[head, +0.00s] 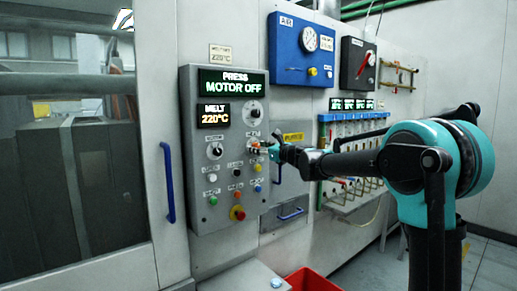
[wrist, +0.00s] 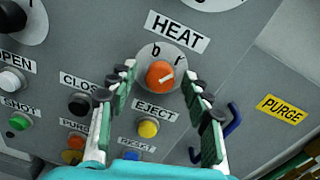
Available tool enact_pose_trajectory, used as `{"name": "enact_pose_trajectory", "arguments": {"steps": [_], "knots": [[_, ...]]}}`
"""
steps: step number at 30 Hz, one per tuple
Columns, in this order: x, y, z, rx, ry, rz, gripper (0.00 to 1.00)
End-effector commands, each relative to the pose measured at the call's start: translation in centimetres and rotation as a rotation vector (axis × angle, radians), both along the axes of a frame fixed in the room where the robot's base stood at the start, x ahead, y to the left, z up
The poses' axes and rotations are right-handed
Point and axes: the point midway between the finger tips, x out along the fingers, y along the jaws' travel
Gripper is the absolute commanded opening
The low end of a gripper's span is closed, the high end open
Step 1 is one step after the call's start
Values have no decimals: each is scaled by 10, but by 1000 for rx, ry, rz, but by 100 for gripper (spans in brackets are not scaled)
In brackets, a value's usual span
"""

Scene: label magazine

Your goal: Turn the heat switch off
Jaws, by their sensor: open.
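The heat switch is an orange round knob (wrist: 160,75) on a pale disc under a HEAT label (wrist: 178,32) in the wrist view. Its white pointer line slants to the upper right, toward a mark like "r"; a mark like "b" stands above the knob. My gripper (wrist: 160,78) is open, with one fingertip on each side of the knob and visible gaps between them and it. In the head view my gripper (head: 264,147) is at the right part of the grey control panel (head: 200,150) and largely hides the knob.
An EJECT yellow button (wrist: 148,127) and a black CLOSE button (wrist: 79,103) lie below the knob. A blue handle (wrist: 232,121) and PURGE label (wrist: 282,108) are to the right. A red emergency button (head: 238,212) sits low on the panel. The panel display (head: 232,83) reads MOTOR OFF.

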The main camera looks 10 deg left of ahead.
Motion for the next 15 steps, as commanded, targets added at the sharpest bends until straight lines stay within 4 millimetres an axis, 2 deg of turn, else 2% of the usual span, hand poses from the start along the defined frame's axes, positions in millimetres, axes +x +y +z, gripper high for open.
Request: {"name": "enact_pose_trajectory", "arguments": {"steps": [9, 15], "knots": [[2, 2, 0, 0, 0, 0, 49], [2, 2, 0, 0, 0, 0, 24]]}}
